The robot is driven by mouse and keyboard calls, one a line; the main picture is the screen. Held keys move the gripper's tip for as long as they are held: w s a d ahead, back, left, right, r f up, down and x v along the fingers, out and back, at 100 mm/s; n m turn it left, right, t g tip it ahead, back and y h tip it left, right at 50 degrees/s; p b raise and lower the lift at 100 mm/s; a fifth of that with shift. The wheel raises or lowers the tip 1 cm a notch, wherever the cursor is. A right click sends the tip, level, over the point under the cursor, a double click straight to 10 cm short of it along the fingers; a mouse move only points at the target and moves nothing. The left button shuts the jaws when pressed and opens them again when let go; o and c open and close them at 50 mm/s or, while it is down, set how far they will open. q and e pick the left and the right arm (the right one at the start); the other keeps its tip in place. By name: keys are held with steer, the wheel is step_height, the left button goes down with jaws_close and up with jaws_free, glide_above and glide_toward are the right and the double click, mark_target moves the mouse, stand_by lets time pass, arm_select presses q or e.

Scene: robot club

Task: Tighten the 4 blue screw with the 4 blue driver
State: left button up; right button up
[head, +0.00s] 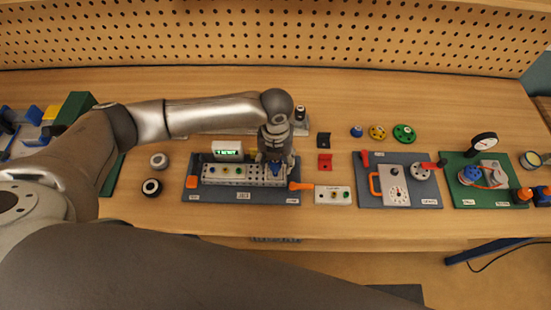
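My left gripper (274,164) points straight down over the right end of the grey perforated block (232,181) on the dark mat. A blue piece that looks like the blue driver (276,170) shows between its fingers, which appear closed around it. The gripper hides the blue screw and the driver's tip, so I cannot tell whether they touch. My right gripper is out of view.
A small green-lit display (228,150) stands behind the block. An orange handle (300,186) and a white holder (340,201) lie to its right. Further right are a grey dial panel (395,185) and a green gauge board (460,200). Black-and-white rings (152,187) lie left.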

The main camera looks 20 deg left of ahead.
arm_select(q)
steer(key=o, duration=0.5)
steer(key=n, duration=0.6)
steer(key=shift+n, duration=0.4)
steer(key=n, duration=0.5)
steer(key=shift+n, duration=0.4)
